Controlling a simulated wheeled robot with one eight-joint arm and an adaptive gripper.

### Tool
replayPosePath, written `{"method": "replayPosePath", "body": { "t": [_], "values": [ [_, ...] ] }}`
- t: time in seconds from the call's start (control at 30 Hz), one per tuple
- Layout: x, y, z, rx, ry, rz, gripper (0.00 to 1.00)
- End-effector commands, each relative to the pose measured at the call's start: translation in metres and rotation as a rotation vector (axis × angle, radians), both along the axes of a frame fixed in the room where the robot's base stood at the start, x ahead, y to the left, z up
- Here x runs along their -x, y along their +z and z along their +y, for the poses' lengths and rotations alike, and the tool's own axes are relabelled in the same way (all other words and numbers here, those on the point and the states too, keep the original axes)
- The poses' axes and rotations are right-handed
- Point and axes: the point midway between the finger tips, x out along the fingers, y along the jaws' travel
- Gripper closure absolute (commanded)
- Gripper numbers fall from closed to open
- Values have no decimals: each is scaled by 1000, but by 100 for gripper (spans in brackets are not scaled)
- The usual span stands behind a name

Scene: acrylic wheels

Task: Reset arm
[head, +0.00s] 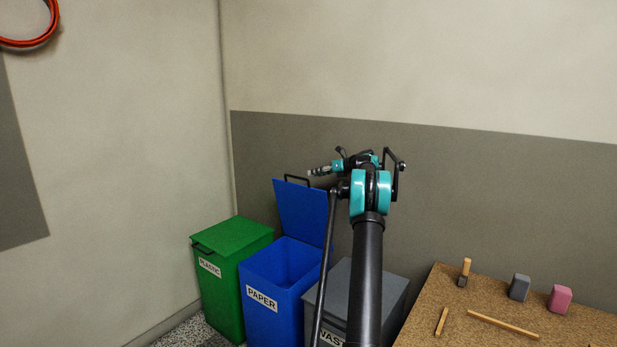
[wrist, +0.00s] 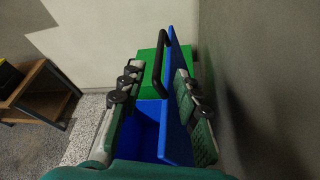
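My gripper (head: 314,172) is raised above the blue paper bin, close to its upright open lid, in the head view. In the wrist view my gripper (wrist: 158,78) has its two fingers spread apart, with nothing clasped between them. The blue bin (head: 262,308) stands open, and its lid (head: 300,212) is tilted up against the wall side. The lid's black handle (wrist: 163,48) shows beyond and between the fingers in the wrist view. I cannot tell whether a finger touches the lid.
The green plastic bin (head: 225,300) is closed at the left. A grey waste bin (head: 395,290) stands right of the blue one, partly behind my arm. A cork-topped table (head: 480,338) holds blocks and sticks. A wall runs close behind the bins. A wooden shelf (wrist: 42,95) shows at left.

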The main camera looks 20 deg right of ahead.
Motion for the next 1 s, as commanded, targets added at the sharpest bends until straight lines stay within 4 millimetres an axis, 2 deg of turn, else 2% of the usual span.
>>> {"method": "replayPosePath", "body": {
  "t": [0.2,0.67,0.77,0.87,1.0],
  "values": [
    [6,3,-6,1,-1,0,68],
    [8,3,-1,19,9,-6,68],
    [15,3,16,82,42,-27,68],
    [30,1,42,195,101,-68,68],
    [63,-6,85,394,219,-143,68]
  ]
}}
